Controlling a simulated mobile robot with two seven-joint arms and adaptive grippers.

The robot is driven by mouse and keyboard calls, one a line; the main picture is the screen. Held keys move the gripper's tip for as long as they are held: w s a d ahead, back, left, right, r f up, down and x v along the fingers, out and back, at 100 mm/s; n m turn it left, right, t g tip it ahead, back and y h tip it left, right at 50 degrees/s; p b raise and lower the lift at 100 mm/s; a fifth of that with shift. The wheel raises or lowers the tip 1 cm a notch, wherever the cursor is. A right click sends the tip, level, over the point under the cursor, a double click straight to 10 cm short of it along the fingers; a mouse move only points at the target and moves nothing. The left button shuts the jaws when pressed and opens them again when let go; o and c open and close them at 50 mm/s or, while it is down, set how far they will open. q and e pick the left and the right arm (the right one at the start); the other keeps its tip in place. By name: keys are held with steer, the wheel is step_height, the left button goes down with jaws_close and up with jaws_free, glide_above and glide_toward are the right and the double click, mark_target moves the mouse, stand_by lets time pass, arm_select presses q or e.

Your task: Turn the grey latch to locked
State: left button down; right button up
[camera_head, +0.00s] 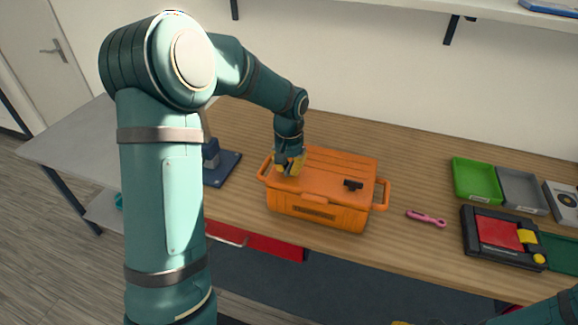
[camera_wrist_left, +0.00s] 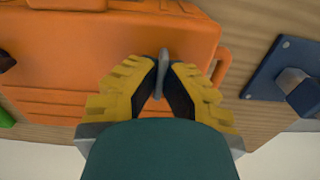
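The orange case (camera_head: 325,165) stands on the wooden table with its lid closed. The grey latch (camera_wrist_left: 163,70) is a small upright lever on top of the case in the left wrist view; in the head view my left gripper hides it. My left gripper (camera_head: 290,168) points down at the left part of the lid. In the left wrist view its yellow fingers with dark pads close in on both sides of the latch and appear to grip it. Of my right gripper, only a yellow bit (camera_head: 401,323) shows at the bottom edge; its fingers' state is hidden.
A black fitting (camera_head: 353,185) sits on the lid's right part. A blue device (camera_head: 220,165) stands left of the case. A pink tool (camera_head: 426,218), green tray (camera_head: 476,181), grey tray (camera_head: 522,190) and black-red device (camera_head: 500,235) lie to the right.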

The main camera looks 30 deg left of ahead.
mark_target(289, 166)
stand_by(0.4)
arm_select(q)
steer(key=c, duration=1.1)
jaws_free()
step_height(289, 166, up, 12)
steer(key=shift+f, duration=0.1)
